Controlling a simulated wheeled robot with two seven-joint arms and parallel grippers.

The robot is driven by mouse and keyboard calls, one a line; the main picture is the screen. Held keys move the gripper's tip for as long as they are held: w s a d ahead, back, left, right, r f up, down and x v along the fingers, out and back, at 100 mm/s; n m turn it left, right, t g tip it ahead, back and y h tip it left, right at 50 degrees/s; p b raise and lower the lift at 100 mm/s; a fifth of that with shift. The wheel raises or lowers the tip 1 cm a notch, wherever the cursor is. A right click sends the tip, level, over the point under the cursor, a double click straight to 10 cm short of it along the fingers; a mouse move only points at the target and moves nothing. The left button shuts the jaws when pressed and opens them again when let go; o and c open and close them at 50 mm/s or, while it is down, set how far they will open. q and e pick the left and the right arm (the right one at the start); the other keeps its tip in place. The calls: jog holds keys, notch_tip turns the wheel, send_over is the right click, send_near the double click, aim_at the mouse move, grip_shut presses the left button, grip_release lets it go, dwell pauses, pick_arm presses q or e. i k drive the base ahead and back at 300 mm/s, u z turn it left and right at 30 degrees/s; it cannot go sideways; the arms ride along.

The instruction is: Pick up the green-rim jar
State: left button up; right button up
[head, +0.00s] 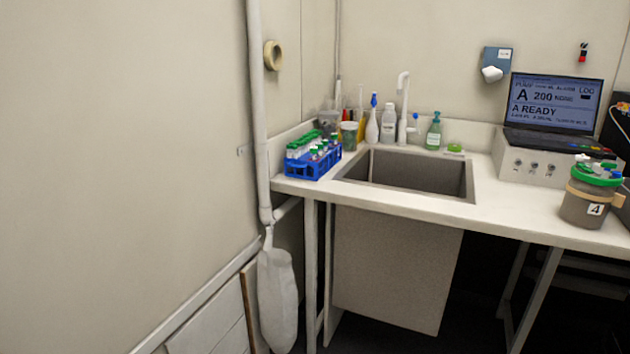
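A brownish-grey jar (582,208) with a bright green rim stands on the counter at the right, near the front edge. Neither of my grippers is in the head view.
The white counter (510,212) holds a sunken sink (420,172). A blue rack (312,165) of green-capped tubes stands left of it. Bottles and a tap stand behind. A laptop (553,103) sits on a white box (545,165) behind the jar. A pipe (258,110) runs down the left wall.

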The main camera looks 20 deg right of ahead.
aim_at(588, 200)
jog(key=z, duration=0.95)
jog(key=i, duration=1.35)
jog(key=z, duration=1)
